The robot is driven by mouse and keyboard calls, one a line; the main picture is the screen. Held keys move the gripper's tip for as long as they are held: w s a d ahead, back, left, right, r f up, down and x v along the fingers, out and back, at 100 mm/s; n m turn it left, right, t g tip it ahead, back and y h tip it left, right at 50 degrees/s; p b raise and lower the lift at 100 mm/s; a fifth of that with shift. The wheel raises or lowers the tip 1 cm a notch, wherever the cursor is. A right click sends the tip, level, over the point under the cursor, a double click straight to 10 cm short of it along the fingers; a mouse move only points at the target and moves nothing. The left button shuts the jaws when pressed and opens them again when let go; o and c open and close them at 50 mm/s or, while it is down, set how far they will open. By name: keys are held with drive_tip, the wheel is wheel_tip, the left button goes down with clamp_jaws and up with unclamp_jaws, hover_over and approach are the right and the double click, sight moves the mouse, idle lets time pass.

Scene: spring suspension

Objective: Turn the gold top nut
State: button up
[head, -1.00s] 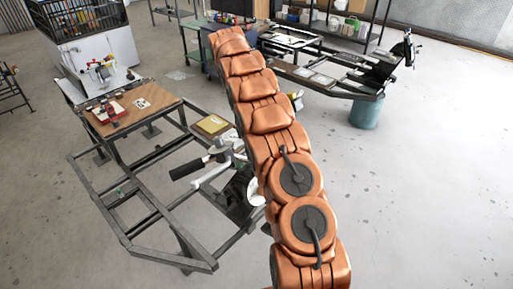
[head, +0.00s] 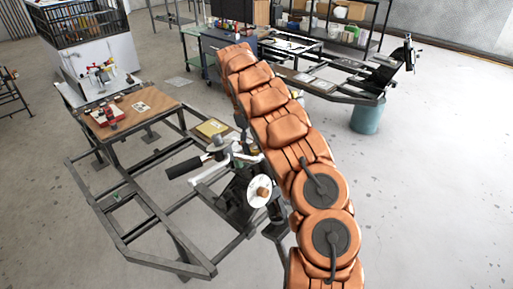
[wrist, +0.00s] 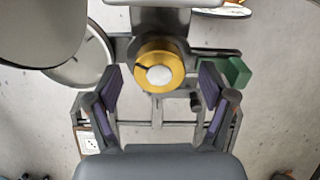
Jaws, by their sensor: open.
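The gold top nut (wrist: 160,65) shows in the wrist view as a thick gold ring around a pale round centre, at the upper middle. My gripper (wrist: 159,74) is open, with one purple-padded finger on each side of the nut in the picture. Clear gaps show between the nut and both fingers; I cannot tell the height difference. In the head view the suspension assembly (head: 226,160) stands on the dark frame, partly behind my orange arm. The nut and my gripper cannot be made out there.
A large grey rounded part (wrist: 38,30) and a pale disc (wrist: 88,62) crowd the wrist view's upper left. A green block (wrist: 238,72) lies right of the nut. In the head view, a white disc (head: 259,191) is beside my arm and a wooden-topped table (head: 150,112) stands behind left.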

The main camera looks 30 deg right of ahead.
drive_tip(key=shift+s+f, duration=0.25)
drive_tip(key=shift+f, duration=0.3)
drive_tip(key=shift+c, duration=0.3)
drive_tip(key=c, duration=1.1)
